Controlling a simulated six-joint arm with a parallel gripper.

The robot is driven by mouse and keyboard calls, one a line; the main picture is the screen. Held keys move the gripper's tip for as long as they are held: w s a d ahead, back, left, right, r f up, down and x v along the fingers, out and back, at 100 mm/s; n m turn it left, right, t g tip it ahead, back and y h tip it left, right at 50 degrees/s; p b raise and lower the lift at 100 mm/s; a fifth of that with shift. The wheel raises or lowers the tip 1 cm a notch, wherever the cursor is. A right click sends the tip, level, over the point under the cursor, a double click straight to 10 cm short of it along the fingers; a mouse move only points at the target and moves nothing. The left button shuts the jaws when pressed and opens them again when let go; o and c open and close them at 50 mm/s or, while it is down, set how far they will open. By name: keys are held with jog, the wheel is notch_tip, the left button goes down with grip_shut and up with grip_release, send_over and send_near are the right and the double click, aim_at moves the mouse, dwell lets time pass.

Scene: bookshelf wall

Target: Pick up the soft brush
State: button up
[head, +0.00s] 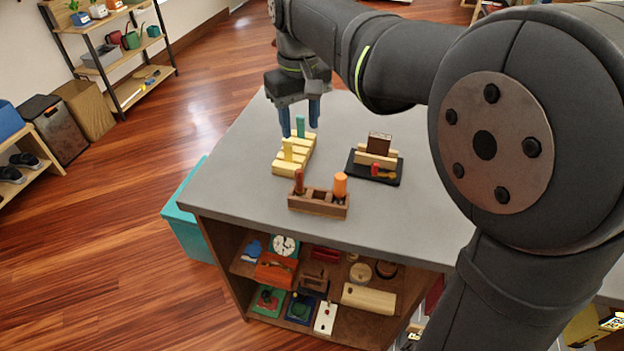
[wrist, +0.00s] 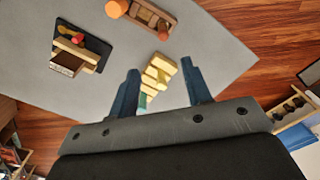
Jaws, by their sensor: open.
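I cannot tell for sure which thing is the soft brush. A small red and mustard piece (head: 381,172) lies at the front of a black tray (head: 388,180); it also shows in the wrist view (wrist: 77,39). A pale wooden holder (head: 364,158) with a dark brown block (head: 379,143) stands on that tray. My gripper (head: 300,124) is open, fingers pointing down, over the far end of a yellow stepped rack (head: 293,160) with a yellow peg and a teal peg (head: 301,127). In the wrist view the rack (wrist: 158,72) shows between my fingers (wrist: 160,66).
A brown wooden rack (head: 319,202) with a red-brown peg (head: 299,182) and an orange cylinder (head: 340,185) stands near the grey tabletop's (head: 237,185) front edge. Cluttered shelves (head: 325,285) lie below. A teal bin (head: 186,215) stands left. The tabletop's left part is clear.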

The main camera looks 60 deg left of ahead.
aim_at(299, 170)
notch_tip(299, 170, down, 10)
jog(key=shift+r, duration=0.1)
jog(key=shift+s+f, duration=0.2)
jog(key=shift+f, duration=1.15)
jog(key=shift+s+f, duration=0.15)
jog(key=shift+f, duration=1.15)
grip_shut()
